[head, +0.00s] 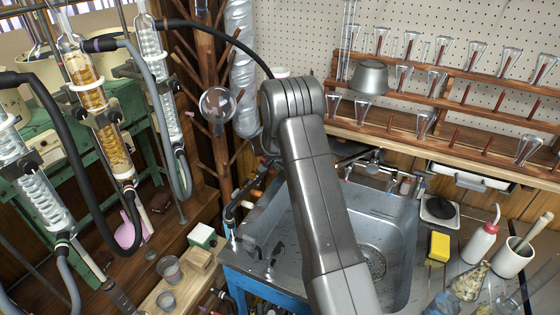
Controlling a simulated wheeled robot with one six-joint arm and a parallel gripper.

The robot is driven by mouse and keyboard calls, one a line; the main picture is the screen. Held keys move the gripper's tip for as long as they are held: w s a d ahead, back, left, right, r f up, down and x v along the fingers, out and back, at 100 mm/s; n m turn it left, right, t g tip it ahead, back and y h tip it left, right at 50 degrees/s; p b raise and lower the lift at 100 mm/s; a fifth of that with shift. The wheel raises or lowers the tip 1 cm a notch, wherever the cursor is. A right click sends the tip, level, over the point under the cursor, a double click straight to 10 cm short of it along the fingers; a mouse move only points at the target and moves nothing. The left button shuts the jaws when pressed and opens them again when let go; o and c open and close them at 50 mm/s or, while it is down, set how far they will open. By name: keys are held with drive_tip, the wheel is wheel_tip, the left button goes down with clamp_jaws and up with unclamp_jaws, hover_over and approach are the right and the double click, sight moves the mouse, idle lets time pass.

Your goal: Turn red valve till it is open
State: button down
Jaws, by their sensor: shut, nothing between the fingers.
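My arm rises through the middle of the head view and bends at its top in front of the back wall. My gripper is not visible; the end of the arm is hidden behind its own links. I cannot make out a red valve for certain. A small orange-red part (257,194) sits on the pipework at the sink's left back corner, close to my arm. Small reddish parts (218,292) also show low beside the blue sink stand. Whether either is the valve, and how it is turned, is too small to tell.
A metal sink (398,235) lies behind and right of my arm, with taps (372,168) at its back. Glass condensers (95,95) and hoses fill the left. A yellow sponge (439,246), wash bottle (480,243) and mortar (512,262) stand right. Flask racks (450,105) line the wall.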

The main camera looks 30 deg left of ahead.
sight(269, 169)
drive_tip(key=s+b, duration=0.1)
drive_tip(key=s+a+b, duration=0.1)
drive_tip(key=s+b, duration=0.1)
drive_tip(key=b, duration=0.1)
drive_tip(key=shift+a+f, duration=0.25)
drive_tip(key=s+a+b, duration=0.2)
drive_tip(key=a+b, duration=0.1)
drive_tip(key=shift+s+r, duration=0.15)
drive_tip(key=r, duration=0.1)
drive_tip(key=r+p, duration=0.1)
drive_tip(key=r, duration=0.1)
drive_tip(key=d+r+p, duration=0.1)
drive_tip(key=shift+w+r, duration=0.25)
drive_tip(key=shift+r, duration=0.1)
